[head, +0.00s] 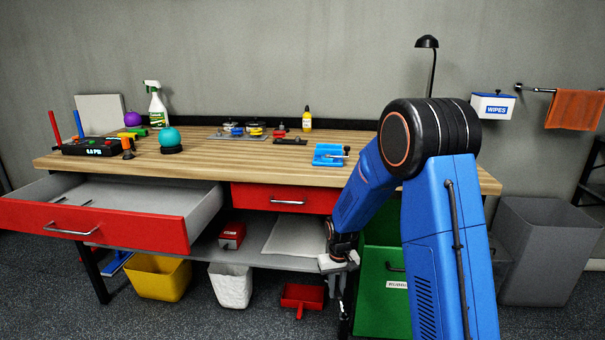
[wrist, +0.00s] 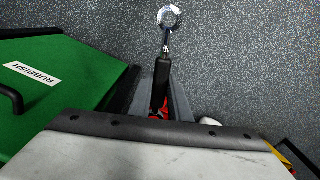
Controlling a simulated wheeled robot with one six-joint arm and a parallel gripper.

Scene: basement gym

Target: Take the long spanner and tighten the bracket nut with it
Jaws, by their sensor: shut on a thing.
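My gripper (head: 339,264) hangs low in front of the bench, left of the green bin, pointing down. In the wrist view its two grey fingers (wrist: 163,88) are shut on a spanner (wrist: 165,45). The spanner has a black grip and a shiny ring end that sticks out past the fingertips, over the floor. In the head view the held spanner shows only as a thin shape below the gripper. A blue fixture (head: 328,156) with a dark-tipped part stands on the bench top; I cannot make out a nut on it.
The left drawer (head: 120,232) is pulled out, with small metal tools inside. A green bin (head: 383,309) marked RUBBISH is right of my gripper. A yellow bin (head: 158,277), a white bin (head: 231,286) and a red dustpan (head: 302,297) are below. The bench top's (head: 240,167) front middle is clear.

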